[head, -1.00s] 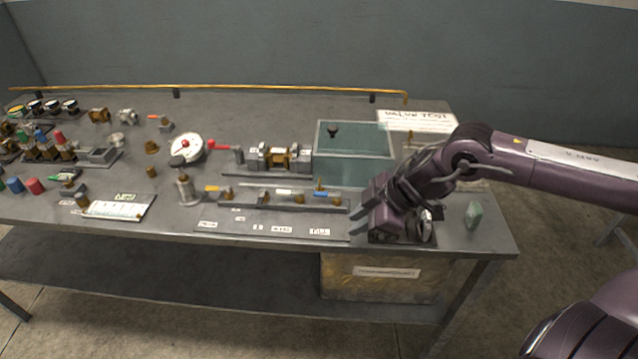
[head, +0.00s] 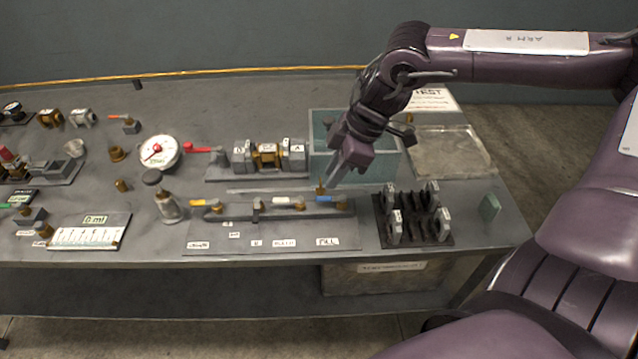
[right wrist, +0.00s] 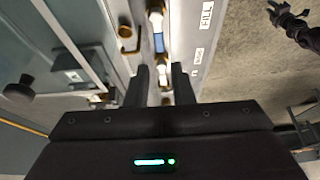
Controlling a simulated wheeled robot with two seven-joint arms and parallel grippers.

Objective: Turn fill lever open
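The fill lever, a blue handle (head: 327,198) with a brass stem beside it, sits at the right end of the valve row, behind the FILL label (head: 327,241). My right gripper (head: 334,183) is above and just behind it, pointing down. In the right wrist view its two fingers (right wrist: 162,78) are apart with nothing held between them. The blue handle (right wrist: 158,42) shows just beyond the fingertips, with the FILL label (right wrist: 206,17) beside it. A dark claw-like part (right wrist: 290,22) at that view's upper right looks like my left gripper; its opening is unclear.
A yellow-handled valve (head: 205,203) and a white-handled valve (head: 288,202) share the row. A glass-walled tank (head: 318,150) stands close behind my right gripper. A dark rack (head: 420,238) with grey upright pieces stands to the right.

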